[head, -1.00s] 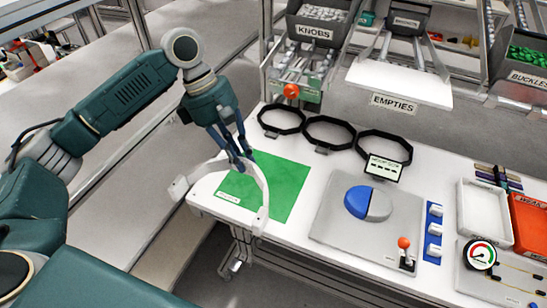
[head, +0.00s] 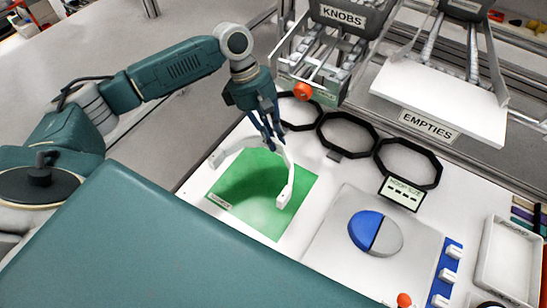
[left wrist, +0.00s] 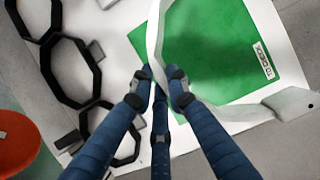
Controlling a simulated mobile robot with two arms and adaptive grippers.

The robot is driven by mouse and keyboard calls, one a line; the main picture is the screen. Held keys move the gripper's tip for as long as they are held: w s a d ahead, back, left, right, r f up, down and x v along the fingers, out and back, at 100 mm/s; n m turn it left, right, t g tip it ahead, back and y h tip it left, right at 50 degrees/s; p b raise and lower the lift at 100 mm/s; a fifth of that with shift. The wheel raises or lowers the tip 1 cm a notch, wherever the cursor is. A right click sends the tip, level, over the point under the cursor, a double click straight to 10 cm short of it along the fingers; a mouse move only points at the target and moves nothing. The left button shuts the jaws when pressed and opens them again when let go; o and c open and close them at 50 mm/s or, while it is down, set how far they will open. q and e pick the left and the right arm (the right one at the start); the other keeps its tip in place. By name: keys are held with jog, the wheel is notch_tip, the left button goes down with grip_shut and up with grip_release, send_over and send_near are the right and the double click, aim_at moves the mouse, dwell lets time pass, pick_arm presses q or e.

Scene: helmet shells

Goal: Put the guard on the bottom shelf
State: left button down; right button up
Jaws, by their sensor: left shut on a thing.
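The guard is a white curved band (head: 290,172) with blocky ends. My left gripper (head: 273,143) is shut on the middle of the band and points down over the green mat (head: 225,190). One end of the guard hangs over the mat and the other reaches to the mat's left back edge. In the left wrist view the fingers (left wrist: 160,84) close on the guard (left wrist: 155,38), with the green mat (left wrist: 205,50) behind it. A shadow lies on the mat, and contact with it is unclear. No shelf is clearly marked as the bottom one. My right gripper is not in view.
A KNOBS bin (head: 342,18) and a white EMPTIES chute (head: 440,95) rise behind. A grey board (head: 345,240) with a blue and grey disc is right of the mat. An orange ball (head: 302,91) sits near my wrist.

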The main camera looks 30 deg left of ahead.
pick_arm(q)
notch_tip(320, 180, down, 11)
jog(key=shift+w+r+p, duration=0.1)
jog(key=shift+r+p, duration=0.1)
jog(key=shift+p, duration=0.2)
jog(key=shift+f, duration=0.1)
jog(key=c, duration=1.7)
grip_release()
